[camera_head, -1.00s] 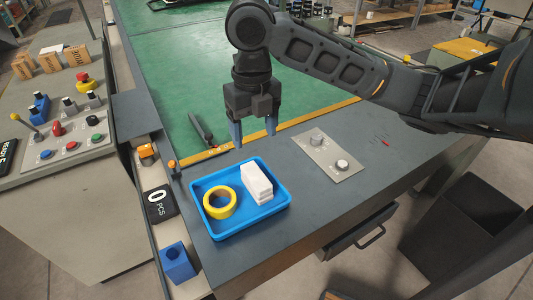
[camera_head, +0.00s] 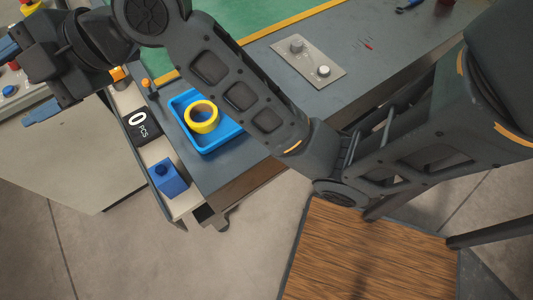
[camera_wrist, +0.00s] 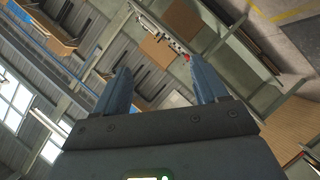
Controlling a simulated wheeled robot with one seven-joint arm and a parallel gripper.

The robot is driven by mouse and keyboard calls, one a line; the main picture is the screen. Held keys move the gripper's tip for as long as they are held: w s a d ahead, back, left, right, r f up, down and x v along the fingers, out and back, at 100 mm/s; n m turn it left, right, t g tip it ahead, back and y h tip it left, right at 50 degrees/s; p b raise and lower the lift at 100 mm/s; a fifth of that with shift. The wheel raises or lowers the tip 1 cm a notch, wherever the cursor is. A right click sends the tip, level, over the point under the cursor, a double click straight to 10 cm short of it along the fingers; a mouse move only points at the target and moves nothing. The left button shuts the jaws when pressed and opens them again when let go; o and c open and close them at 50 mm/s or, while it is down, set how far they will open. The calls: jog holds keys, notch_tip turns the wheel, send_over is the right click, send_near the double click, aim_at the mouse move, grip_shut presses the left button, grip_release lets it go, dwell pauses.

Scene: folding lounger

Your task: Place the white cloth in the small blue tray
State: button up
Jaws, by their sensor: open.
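The small blue tray (camera_head: 227,129) sits on the grey worktop near its front left corner, partly covered by my arm in the head view. A yellow tape roll (camera_head: 206,128) lies in its left part. The white cloth is not seen now; the part of the tray where a white folded stack lay earlier is behind my arm. My gripper (camera_head: 24,82) is at the far left of the head view, turned sideways, left of the tray and well apart from it. In the wrist view my gripper (camera_wrist: 156,66) is open with nothing between its fingers.
A grey panel with two knobs (camera_head: 308,62) lies on the worktop right of the tray. A counter box reading 0 PCS (camera_head: 141,129) and a blue box (camera_head: 167,178) stand along the left edge. A control console is under my gripper.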

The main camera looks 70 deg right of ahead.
jog(key=s+f+m+t+h, duration=0.2)
jog(key=s+f+m+h, duration=0.3)
jog(key=s+m, duration=0.4)
jog(key=s+f+m+t+h, duration=0.1)
jog(key=s+f+m+h, duration=0.1)
jog(key=s+f+m, duration=0.65)
jog(key=s+d, duration=0.3)
jog(key=s, duration=0.7)
jog(key=s+d+r+h, duration=0.1)
jog(key=s+d, duration=0.3)
jog(key=s, duration=0.6)
jog(key=shift+s, duration=0.25)
jog(key=shift+c, duration=0.3)
